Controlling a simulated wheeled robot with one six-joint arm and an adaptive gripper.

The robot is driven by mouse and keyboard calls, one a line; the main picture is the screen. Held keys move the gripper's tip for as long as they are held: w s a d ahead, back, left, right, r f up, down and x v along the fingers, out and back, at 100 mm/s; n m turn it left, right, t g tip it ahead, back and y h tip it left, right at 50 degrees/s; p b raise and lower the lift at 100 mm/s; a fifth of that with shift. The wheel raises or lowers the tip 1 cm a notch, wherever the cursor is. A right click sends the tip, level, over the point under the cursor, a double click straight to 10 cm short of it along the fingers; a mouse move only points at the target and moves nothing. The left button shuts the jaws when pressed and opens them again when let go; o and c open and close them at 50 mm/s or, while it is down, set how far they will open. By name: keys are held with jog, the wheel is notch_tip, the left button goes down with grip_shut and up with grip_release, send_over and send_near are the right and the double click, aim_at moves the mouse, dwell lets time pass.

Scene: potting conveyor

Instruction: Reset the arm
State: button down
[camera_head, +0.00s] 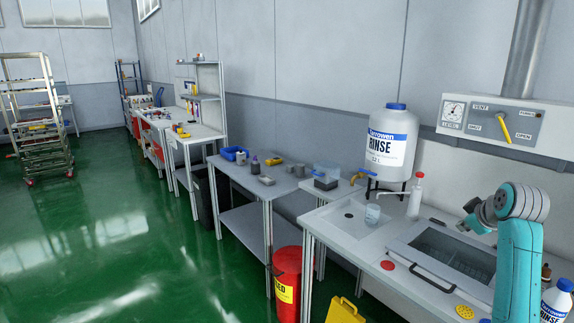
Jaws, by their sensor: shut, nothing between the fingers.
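My arm, teal and grey, rises at the right edge of the view and bends over the back of the wash counter (348,232). My gripper (467,217) is small and partly hidden behind my arm's own links. It is shut and empty, above the counter and behind the glass-lidded basin (446,250). No object is in contact with it that I can see.
A vent control panel (490,124) is on the wall behind. A yellow sign (344,310) and red bin (287,275) stand below. Green floor is open at left.

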jog(key=s+a+f+m, duration=0.1)
jog(key=s+a+f, duration=0.15)
jog(key=f, duration=0.55)
jog(key=s+a+f+t, duration=0.1)
jog(key=s+a+f, duration=0.1)
jog(key=a+f, duration=0.35)
jog(key=s+a+f+m, duration=0.1)
jog(key=s+a+f, duration=0.15)
jog(key=f, duration=0.75)
jog(key=s+a+f+m+t, duration=0.1)
jog(key=s+a+f, duration=0.3)
jog(key=s+f, duration=0.3)
jog(key=s+a+f+m+t, duration=0.1)
jog(key=s+a+f, duration=0.4)
jog(key=s, duration=0.5)
jog(key=s+a+m+t, duration=0.1)
jog(key=s+a, duration=0.2)
jog(key=s, duration=0.7)
jog(key=s+a, duration=0.3)
jog(key=s, duration=0.6)
jog(key=s+a+r, duration=0.1)
jog(key=s+r, duration=0.5)
jog(key=s, duration=0.3)
jog(key=s+a+r+m+t+y, duration=0.1)
jog(key=s+a+r, duration=0.1)
jog(key=s+r, duration=0.4)
jog(key=shift+s+r+m+t+y, duration=0.15)
jog(key=shift+s+m+t+y, duration=0.15)
jog(key=shift+s, duration=1.7)
jog(key=shift+a, duration=0.1)
